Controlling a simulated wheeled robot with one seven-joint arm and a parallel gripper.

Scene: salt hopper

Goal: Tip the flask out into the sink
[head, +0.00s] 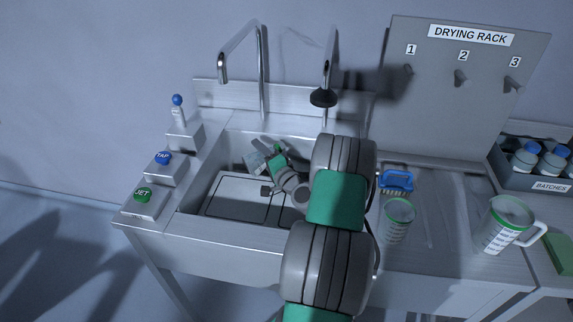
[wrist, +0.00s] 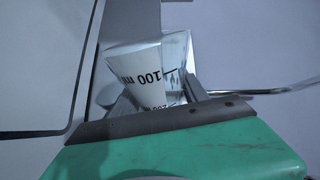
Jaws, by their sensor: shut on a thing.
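My gripper (head: 268,159) is over the sink (head: 232,188), reaching down and to the left. It is shut on the clear flask (head: 254,161), which lies tilted over the back part of the basin. In the wrist view the flask (wrist: 150,72) shows between the fingers (wrist: 153,98), with a "100 ml" mark turned nearly upside down. Part of the flask is hidden by my gripper. I cannot tell whether liquid is in it.
Curved faucet (head: 239,50) and dark-headed spout (head: 323,97) stand behind the basin. Left are TAP (head: 163,158) and JET (head: 143,195) buttons. Right are a green-rimmed beaker (head: 397,218), blue item (head: 397,180), jug (head: 505,226), drying rack (head: 440,110) and BATCHES crate (head: 550,187).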

